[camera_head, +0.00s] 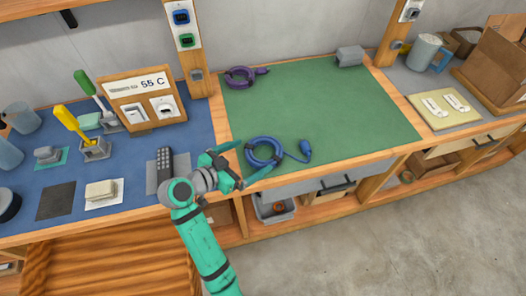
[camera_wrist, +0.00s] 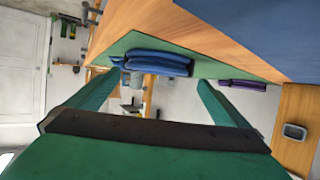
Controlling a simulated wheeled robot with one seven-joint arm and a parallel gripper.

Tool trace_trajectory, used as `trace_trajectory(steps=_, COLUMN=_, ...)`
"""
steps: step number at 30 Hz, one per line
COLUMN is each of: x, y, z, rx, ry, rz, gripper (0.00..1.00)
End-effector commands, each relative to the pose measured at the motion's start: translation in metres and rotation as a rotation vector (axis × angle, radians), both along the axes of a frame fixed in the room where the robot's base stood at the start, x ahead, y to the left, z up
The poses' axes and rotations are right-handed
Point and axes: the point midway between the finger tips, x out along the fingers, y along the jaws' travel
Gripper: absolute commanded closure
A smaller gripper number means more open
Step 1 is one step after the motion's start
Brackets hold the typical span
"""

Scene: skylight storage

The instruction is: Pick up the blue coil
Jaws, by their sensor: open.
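The blue coil (camera_head: 262,152) lies flat near the front left of the green mat (camera_head: 330,105). Its cable end with a blue plug (camera_head: 304,150) points right. My gripper (camera_head: 243,160) is at the mat's front left edge, just left of the coil, with its fingers spread and pointing toward it. In the wrist view the blue coil (camera_wrist: 157,62) shows ahead between the two green fingers (camera_wrist: 150,98), beyond the tips. The gripper is open and empty. I cannot tell its exact height above the mat.
A purple coil (camera_head: 243,76) lies at the mat's back left. A grey block (camera_head: 350,56) sits at the back right. A black remote (camera_head: 164,164) is left of my gripper on the blue mat. The middle of the green mat is clear.

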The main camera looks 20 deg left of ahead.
Motion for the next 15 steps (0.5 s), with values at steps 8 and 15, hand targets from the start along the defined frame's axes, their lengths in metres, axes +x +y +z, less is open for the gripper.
trace_trajectory(steps=8, x=0.021, y=-0.010, z=-0.009, rx=0.000, ry=0.000, rz=0.001, gripper=0.00)
trace_trajectory(steps=15, x=0.044, y=-0.026, z=-0.017, rx=0.001, ry=0.001, rz=-0.001, gripper=0.00)
